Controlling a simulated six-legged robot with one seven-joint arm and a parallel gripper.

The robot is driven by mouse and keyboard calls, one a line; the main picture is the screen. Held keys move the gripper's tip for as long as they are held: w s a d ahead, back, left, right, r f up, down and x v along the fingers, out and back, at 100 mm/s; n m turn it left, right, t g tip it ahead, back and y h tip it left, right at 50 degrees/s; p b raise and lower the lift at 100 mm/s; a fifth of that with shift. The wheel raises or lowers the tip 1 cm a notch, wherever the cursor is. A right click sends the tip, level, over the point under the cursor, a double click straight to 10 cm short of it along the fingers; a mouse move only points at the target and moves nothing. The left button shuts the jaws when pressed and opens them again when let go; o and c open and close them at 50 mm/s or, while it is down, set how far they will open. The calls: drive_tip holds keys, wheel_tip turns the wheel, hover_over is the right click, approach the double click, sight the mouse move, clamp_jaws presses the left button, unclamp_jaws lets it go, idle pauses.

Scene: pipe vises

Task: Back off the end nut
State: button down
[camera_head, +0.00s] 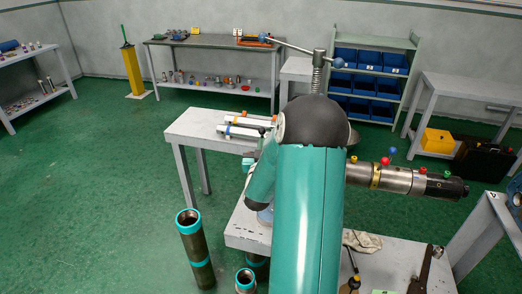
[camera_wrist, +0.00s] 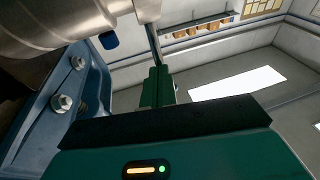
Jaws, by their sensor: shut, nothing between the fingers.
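A steel pipe assembly (camera_head: 400,180) lies level at the right of my arm in the head view, with coloured knobs and a yellow band. Its dark right end (camera_head: 452,188) looks like a nut, but I cannot tell for sure. In the wrist view a large steel cylinder (camera_wrist: 60,22) crosses the upper left, beside a blue bolted bracket (camera_wrist: 88,88). My gripper (camera_wrist: 156,80) has its green fingers together and empty, below and right of the cylinder. In the head view my arm hides the gripper and the assembly's left part.
A vise screw with a blue-ended handle (camera_head: 300,49) rises behind my arm. The grey bench (camera_head: 240,232) carries a rag (camera_head: 362,241) and hand tools. Tall pipes (camera_head: 196,248) stand at its left. Blue bins (camera_head: 368,84) fill a rear shelf. The green floor at left is clear.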

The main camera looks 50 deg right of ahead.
drive_tip(key=shift+w+d+r+g+y, duration=0.5)
drive_tip(key=shift+d+r+g+y, duration=0.2)
drive_tip(key=shift+d+y, duration=0.15)
drive_tip(key=shift+w+d+r+m+g+y, duration=0.1)
drive_tip(key=shift+w+d+m+g+y, duration=0.2)
drive_tip(key=shift+d+y, duration=0.2)
drive_tip(key=shift+w+d+r+m+g+y, duration=0.1)
drive_tip(key=shift+w+d+g+y, duration=0.1)
drive_tip(key=shift+d+g+y, duration=0.25)
drive_tip(key=shift+w+d+f+g, duration=0.1)
drive_tip(key=shift+w+d+g, duration=0.15)
drive_tip(key=shift+d, duration=0.25)
drive_tip(key=shift+w+d, duration=0.15)
drive_tip(key=shift+d, duration=0.3)
